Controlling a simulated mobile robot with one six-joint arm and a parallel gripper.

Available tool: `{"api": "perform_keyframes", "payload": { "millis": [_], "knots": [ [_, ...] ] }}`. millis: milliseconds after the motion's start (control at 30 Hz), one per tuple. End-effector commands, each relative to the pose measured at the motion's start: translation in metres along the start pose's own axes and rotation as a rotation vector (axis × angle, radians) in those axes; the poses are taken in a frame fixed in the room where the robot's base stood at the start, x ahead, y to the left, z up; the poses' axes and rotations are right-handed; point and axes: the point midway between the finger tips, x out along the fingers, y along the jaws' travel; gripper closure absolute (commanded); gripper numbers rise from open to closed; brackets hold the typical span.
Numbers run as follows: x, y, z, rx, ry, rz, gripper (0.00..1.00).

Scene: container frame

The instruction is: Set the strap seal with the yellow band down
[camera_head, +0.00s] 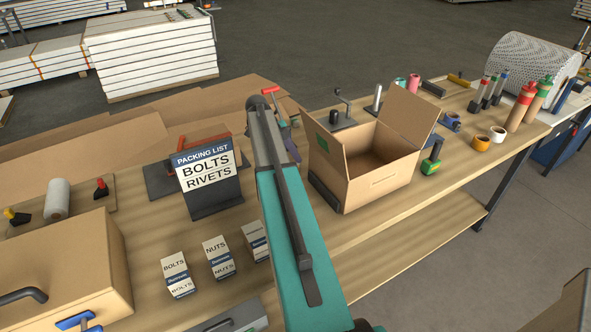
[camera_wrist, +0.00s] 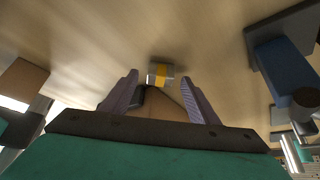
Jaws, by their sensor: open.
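The strap seal with the yellow band (camera_wrist: 160,74) is a small grey piece with a yellow stripe across its middle. In the wrist view it sits on or just above the pale wooden bench top, between my fingertips. My gripper (camera_wrist: 160,79) is open, with a purple-grey finger on each side of the seal and a visible gap on both sides. Whether the seal rests fully on the wood is hard to tell. In the head view my arm hides the seal.
An open cardboard box (camera_head: 364,166) stands right of my arm. A packing list stand (camera_head: 206,174) is to the left, with small labelled cartons (camera_head: 219,257) in front of it. A closed carton (camera_head: 66,262) is at front left. A blue-and-grey object (camera_wrist: 278,68) is at right in the wrist view.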

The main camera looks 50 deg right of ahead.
Motion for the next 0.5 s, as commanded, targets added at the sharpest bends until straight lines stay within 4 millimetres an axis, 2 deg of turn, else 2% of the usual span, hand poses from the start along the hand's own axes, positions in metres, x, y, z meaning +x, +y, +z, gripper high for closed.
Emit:
{"api": "perform_keyframes", "payload": {
  "millis": [100,167,400,500],
  "knots": [
    [0.0,-0.0001,-0.0003,0.0,0.0,0.0,0.45],
    [0.0,-0.0001,-0.0003,0.0,0.0,0.0,0.54],
    [0.0,-0.0002,-0.0006,0.001,0.0,0.0,0.93],
    [0.0,-0.0002,-0.0007,0.001,0.0,0.001,0.93]
  ]
}}
